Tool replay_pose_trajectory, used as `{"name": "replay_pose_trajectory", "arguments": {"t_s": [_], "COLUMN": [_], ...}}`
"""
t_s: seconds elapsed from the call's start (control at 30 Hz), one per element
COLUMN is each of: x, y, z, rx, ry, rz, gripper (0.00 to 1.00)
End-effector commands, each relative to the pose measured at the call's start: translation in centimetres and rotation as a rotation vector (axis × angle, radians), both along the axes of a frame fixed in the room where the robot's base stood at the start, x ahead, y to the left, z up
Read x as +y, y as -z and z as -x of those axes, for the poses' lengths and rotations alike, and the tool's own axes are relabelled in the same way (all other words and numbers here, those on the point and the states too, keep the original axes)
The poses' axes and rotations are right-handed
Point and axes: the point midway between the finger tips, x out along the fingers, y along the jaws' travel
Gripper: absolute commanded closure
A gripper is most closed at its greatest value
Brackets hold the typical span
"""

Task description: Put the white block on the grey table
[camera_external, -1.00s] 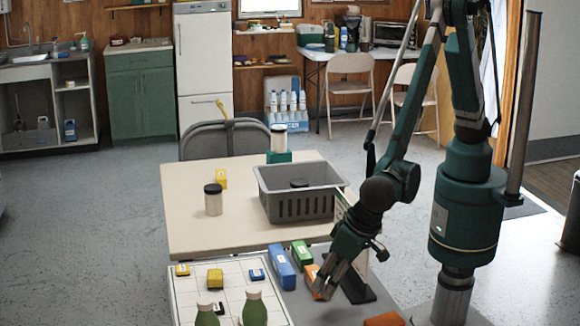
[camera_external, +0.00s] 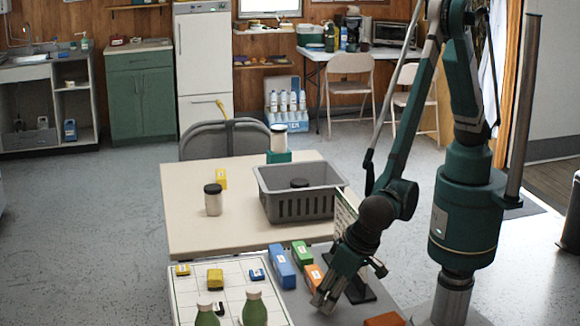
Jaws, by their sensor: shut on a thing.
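My gripper (camera_external: 322,301) points down, low over the grey table (camera_external: 297,302) at the bottom of the view, right of the gridded white board. It is shut on a small pale piece at its fingertips, which looks like the white block. The fingers hide most of it, and I cannot tell whether it touches the table. No other plain white block shows clearly. A blue block (camera_external: 283,268), a green block (camera_external: 302,254) and an orange block (camera_external: 313,276) lie on the grey table just behind and left of my gripper.
The white board (camera_external: 235,292) holds several small blocks and two green bottles (camera_external: 254,308). A red-orange block (camera_external: 385,319) lies at the front right. Behind, a beige table (camera_external: 190,225) bears a grey crate (camera_external: 300,205), jars and a yellow block (camera_external: 220,180).

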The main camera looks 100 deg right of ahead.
Motion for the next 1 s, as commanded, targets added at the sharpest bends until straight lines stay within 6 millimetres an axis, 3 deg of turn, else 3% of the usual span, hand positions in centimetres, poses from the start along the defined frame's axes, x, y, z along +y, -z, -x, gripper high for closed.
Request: {"name": "replay_pose_trajectory", "arguments": {"t_s": [0.37,0.4,0.5,1.0], "x": [-0.01,-0.01,-0.01,-0.01], "y": [0.28,0.31,0.25,-0.18], "z": [0.01,0.01,0.00,0.01], "rx": [0.000,0.000,0.000,0.000], "ry": [0.000,0.000,0.000,0.000], "rz": [0.000,0.000,0.000,0.000], "gripper": [0.89,0.75,0.62,0.61]}}
